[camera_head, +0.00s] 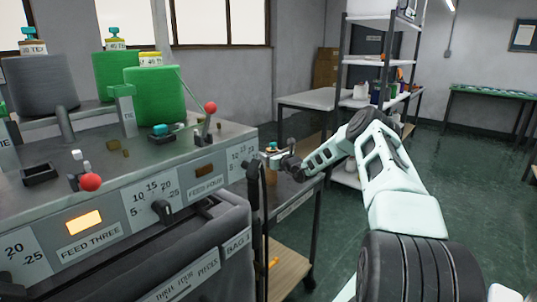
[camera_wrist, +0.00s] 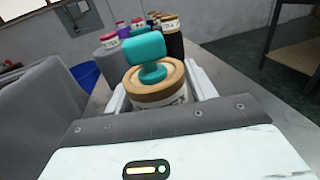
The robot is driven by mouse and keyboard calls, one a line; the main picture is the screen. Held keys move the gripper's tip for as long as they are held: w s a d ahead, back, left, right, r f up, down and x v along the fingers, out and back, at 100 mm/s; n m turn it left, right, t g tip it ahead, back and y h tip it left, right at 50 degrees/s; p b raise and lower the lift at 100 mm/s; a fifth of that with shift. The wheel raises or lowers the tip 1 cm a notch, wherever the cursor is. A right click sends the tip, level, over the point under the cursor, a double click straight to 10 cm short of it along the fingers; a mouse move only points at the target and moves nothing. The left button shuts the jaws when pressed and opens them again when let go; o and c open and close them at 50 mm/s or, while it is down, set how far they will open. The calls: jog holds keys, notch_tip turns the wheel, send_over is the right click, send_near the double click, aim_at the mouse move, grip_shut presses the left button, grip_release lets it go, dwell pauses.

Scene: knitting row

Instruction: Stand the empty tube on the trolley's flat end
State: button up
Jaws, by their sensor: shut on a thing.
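My gripper (camera_wrist: 160,95) is shut on a short tube (camera_wrist: 160,92) with a tan rim, a pale lettered label and a teal knob on top. No yarn shows on the part I see; its lower end is hidden behind my wrist. In the head view my gripper (camera_head: 275,153) is small, with the teal knob just above it, right of the machine's end. The trolley (camera_head: 296,204) stands below it, with a dark frame, a label on its edge and a wooden lower shelf (camera_head: 287,270). I cannot tell whether the tube touches the trolley top.
In the wrist view several capped cones or tubes stand close beyond the held tube, including a grey one (camera_wrist: 107,60). A blue bin (camera_wrist: 86,75) is at left. The knitting machine (camera_head: 150,190) with red-knobbed levers fills the left. Shelving (camera_head: 378,62) stands behind; the floor at right is open.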

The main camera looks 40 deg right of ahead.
jog(key=shift+f, duration=0.1)
jog(key=o, duration=1.2)
jog(key=shift+r, duration=0.2)
jog(key=s+a+b, duration=0.1)
jog(key=s, duration=1.1)
jog(key=shift+a, duration=0.2)
